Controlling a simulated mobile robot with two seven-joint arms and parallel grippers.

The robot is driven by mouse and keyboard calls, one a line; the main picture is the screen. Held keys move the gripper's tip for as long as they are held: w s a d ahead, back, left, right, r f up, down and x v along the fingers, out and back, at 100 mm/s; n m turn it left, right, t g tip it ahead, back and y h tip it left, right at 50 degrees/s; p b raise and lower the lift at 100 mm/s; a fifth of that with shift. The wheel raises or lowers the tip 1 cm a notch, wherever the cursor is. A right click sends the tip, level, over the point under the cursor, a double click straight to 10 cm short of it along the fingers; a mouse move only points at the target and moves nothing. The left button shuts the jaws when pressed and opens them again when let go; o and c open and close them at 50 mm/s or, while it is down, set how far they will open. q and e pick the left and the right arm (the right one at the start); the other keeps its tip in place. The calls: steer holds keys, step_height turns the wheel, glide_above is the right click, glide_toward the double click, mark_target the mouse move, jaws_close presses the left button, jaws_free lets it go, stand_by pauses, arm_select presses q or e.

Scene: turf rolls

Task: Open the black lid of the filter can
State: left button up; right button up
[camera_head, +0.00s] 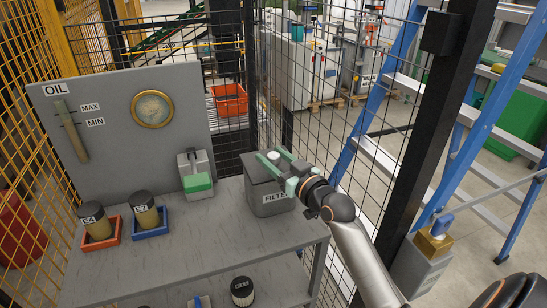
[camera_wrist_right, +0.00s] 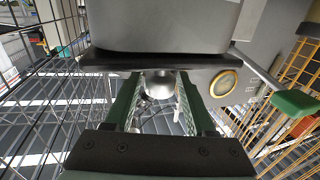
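The grey filter can (camera_head: 272,204), labelled FILTER, stands at the right end of the grey bench (camera_head: 190,240). Its black lid (camera_head: 254,171) lies closed on top, with a pale round knob (camera_head: 273,155). My right gripper (camera_head: 274,157) reaches in from the right over the lid, its green fingers spread on either side of the knob. In the right wrist view the picture is turned over: the can (camera_wrist_right: 165,25) is above, the lid edge (camera_wrist_right: 110,62) below it, and the knob (camera_wrist_right: 160,83) sits between the two open fingers (camera_wrist_right: 158,100). My left gripper is not in view.
Two jars sit in a red tray (camera_head: 101,242) and a blue tray (camera_head: 150,233). An upright panel with a gauge (camera_head: 153,109) stands behind. Black mesh fencing (camera_head: 325,125) runs behind and right of the bench.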

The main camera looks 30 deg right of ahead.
jaws_close()
stand_by(1.1)
